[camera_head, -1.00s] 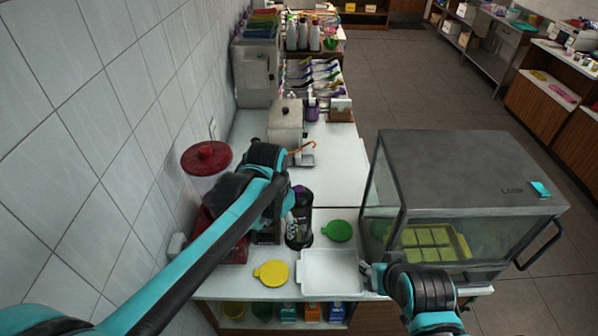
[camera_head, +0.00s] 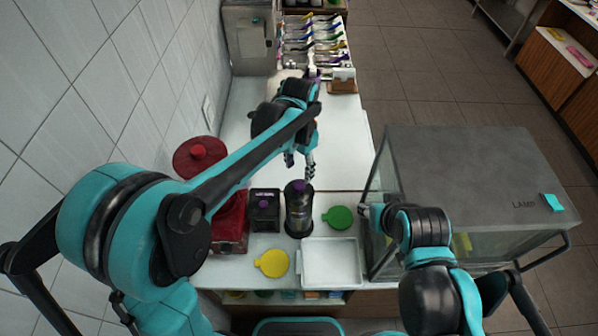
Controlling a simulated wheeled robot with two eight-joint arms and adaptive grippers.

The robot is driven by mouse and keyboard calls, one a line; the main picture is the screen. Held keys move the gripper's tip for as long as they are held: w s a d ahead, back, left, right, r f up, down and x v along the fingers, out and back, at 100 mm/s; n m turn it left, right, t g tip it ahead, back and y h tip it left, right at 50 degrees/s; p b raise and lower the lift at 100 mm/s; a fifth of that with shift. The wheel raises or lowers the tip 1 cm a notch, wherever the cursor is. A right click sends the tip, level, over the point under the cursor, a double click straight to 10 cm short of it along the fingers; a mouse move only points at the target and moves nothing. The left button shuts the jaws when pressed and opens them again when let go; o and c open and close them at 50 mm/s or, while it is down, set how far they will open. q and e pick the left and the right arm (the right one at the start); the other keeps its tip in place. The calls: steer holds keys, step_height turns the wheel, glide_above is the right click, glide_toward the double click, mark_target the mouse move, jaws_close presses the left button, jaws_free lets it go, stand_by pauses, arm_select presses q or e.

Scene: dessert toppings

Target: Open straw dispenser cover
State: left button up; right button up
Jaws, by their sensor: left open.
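I cannot tell for sure which item is the straw dispenser. A dark square box with a purple mark (camera_head: 265,211) stands on the white counter, beside a dark bottle with a purple top (camera_head: 299,212). My left arm hides most of a pale container (camera_head: 284,83) farther back. My right gripper (camera_head: 366,212) is small and dark beside the glass case; its fingers are unclear.
The glass case (camera_head: 470,160) fills the right side. A white tray (camera_head: 331,275), a yellow lid (camera_head: 271,263) and a green lid (camera_head: 338,217) lie near the front edge. A rack of scoops (camera_head: 313,45) stands at the back. The counter's middle right is clear.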

mark_target(299, 185)
arm_select(q)
step_height(299, 185, down, 7)
steer(key=shift+s+f, duration=0.15)
steer(key=shift+c, duration=0.3)
jaws_close()
